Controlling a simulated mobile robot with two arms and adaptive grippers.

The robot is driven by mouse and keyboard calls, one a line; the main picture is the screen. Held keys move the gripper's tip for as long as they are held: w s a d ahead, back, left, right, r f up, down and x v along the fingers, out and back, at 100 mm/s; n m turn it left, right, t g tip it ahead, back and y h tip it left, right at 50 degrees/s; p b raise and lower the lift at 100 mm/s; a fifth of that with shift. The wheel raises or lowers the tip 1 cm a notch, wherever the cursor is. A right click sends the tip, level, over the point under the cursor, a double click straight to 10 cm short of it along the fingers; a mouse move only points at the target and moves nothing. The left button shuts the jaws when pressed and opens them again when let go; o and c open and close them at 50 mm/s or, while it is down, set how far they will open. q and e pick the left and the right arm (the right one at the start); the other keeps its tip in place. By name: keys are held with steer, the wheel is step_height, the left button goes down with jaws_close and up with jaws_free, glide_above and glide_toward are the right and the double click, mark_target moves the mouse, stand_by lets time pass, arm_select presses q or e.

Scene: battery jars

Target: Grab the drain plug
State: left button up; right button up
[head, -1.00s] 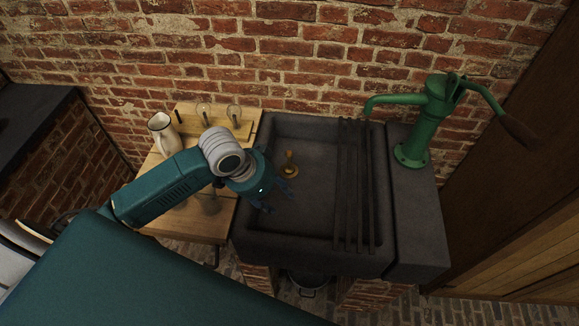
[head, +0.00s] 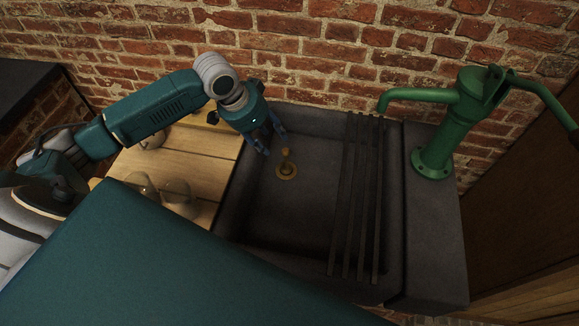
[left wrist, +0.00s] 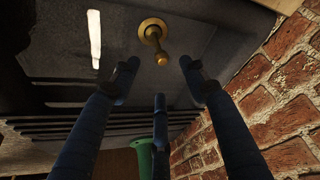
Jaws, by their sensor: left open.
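The drain plug (head: 286,170) is a small brass disc with an upright knob, on the floor of the dark stone sink (head: 315,228). In the left wrist view the drain plug (left wrist: 153,32) shows just beyond the fingertips. My left gripper (head: 274,148) is open and empty, above and just to the upper left of the plug, apart from it. Its blue fingers (left wrist: 157,82) are spread in the left wrist view. My right gripper is not in view.
Dark bars (head: 358,200) lie across the sink's right part. A green hand pump (head: 440,130) stands on the right ledge. A wooden table (head: 205,158) with glass jars (head: 178,196) adjoins the sink's left side. A brick wall (head: 300,45) rises behind.

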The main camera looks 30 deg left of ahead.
mark_target(284, 151)
arm_select(q)
steer(key=x, duration=0.3)
steer(key=p+x, duration=0.1)
steer(key=x, duration=0.3)
steer(key=p+x, duration=0.1)
steer(key=x, duration=0.3)
steer(key=shift+w+d+r, duration=0.1)
steer(key=shift+w+d, duration=0.1)
steer(key=shift+d, duration=0.05)
steer(key=shift+w+d+f, duration=0.1)
steer(key=shift+w+f, duration=0.05)
steer(key=shift+f, duration=0.3)
jaws_close()
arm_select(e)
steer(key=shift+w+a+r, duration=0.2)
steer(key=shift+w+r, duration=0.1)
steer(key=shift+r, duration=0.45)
